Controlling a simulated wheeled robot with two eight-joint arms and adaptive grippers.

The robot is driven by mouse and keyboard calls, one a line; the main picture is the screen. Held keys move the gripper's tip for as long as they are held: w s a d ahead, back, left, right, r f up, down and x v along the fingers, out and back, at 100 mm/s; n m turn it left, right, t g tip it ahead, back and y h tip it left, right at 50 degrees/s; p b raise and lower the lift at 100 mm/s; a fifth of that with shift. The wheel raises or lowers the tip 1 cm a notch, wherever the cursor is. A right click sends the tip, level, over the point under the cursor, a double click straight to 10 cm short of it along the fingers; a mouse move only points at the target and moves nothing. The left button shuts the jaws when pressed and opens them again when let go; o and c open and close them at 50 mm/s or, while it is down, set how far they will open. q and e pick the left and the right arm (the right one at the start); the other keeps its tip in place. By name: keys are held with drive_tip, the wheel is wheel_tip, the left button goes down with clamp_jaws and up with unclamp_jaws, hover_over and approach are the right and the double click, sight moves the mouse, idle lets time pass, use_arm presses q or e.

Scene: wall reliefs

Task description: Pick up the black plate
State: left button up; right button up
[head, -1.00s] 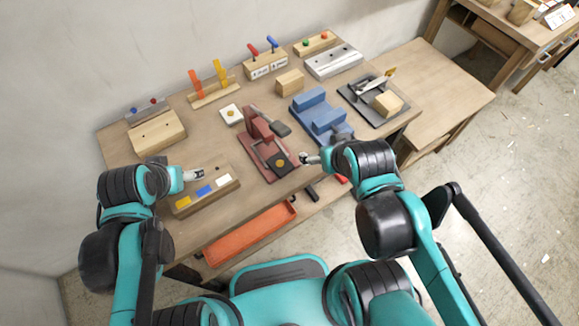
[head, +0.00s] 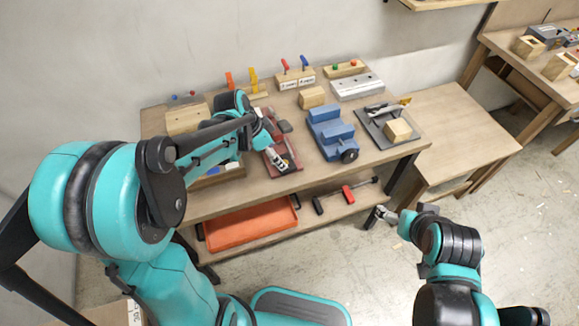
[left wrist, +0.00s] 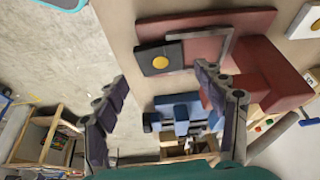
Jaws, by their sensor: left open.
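The black plate (left wrist: 159,59) is a small dark square with a yellow dot. It lies at the end of the red fixture (left wrist: 225,48), by a grey bracket. In the head view the left gripper covers the plate, and part of the red fixture (head: 291,150) shows beside it. My left gripper (head: 279,161) is over the front end of the fixture. In the left wrist view the gripper (left wrist: 160,84) is open and empty, with its fingers apart and the plate beyond them. My right gripper (head: 378,214) is off the table's front right; its jaw state is unclear.
The blue vise (head: 331,134) stands right of the red fixture, and a grey clamp board (head: 384,128) stands farther right. A white plate (left wrist: 307,20) lies near the fixture. An orange tray (head: 245,224) is on the lower shelf.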

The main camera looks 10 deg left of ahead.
sight(293, 167)
use_arm(q)
drive_tip(key=b+x, duration=0.2)
drive_tip(key=x, duration=0.3)
drive_tip(key=shift+f, duration=0.3)
drive_tip(key=shift+r, duration=0.1)
drive_tip(key=shift+c, duration=0.7)
drive_tip(key=c, duration=0.9)
drive_tip(key=shift+r, duration=0.1)
